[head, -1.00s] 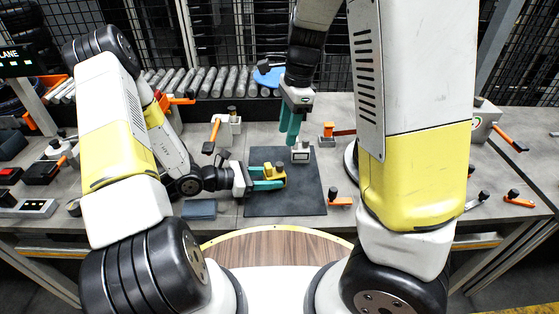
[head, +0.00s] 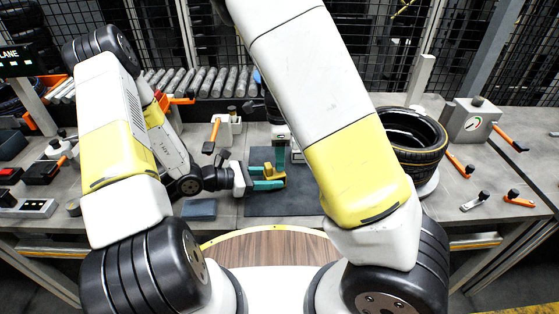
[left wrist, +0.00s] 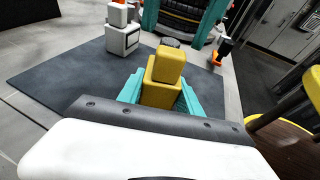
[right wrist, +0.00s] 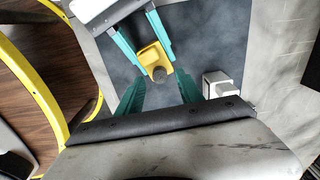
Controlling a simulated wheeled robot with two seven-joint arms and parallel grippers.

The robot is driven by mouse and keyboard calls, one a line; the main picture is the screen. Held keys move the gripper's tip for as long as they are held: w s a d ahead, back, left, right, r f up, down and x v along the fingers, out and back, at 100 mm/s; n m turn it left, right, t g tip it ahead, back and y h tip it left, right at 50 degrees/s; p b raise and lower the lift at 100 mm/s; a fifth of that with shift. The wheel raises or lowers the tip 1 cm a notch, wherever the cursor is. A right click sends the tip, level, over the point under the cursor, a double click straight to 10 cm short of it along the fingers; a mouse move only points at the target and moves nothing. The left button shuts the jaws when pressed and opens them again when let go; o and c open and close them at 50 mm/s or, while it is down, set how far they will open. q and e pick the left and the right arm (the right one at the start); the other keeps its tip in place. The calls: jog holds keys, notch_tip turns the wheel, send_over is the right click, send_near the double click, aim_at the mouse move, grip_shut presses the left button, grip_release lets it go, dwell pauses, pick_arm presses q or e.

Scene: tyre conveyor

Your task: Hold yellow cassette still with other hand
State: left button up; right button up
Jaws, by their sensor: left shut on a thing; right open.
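The yellow cassette (head: 277,170) stands over the dark mat, between the teal fingers of my left gripper (head: 268,181), which is shut on it. In the left wrist view the cassette (left wrist: 163,78) is a blocky yellow piece with a dark knob on its far side. The right wrist view shows the cassette (right wrist: 150,56) with its round grey knob. My right gripper (right wrist: 160,92) is open and empty, its fingertips close to the cassette but apart from it. In the head view my right arm hides most of that gripper; its teal fingers also show in the left wrist view (left wrist: 182,14).
A small white block device (right wrist: 218,82) stands on the dark mat (head: 262,208) near the cassette. A tyre (head: 415,140) lies on the right of the bench, beside a gauge box (head: 477,122). Orange-handled tools lie around. The mat's front part is clear.

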jog(key=shift+f, duration=0.95)
jog(key=shift+c, duration=0.2)
grip_shut()
jog(key=shift+n, duration=0.4)
jog(key=n, duration=0.3)
jog(key=shift+n, duration=1.8)
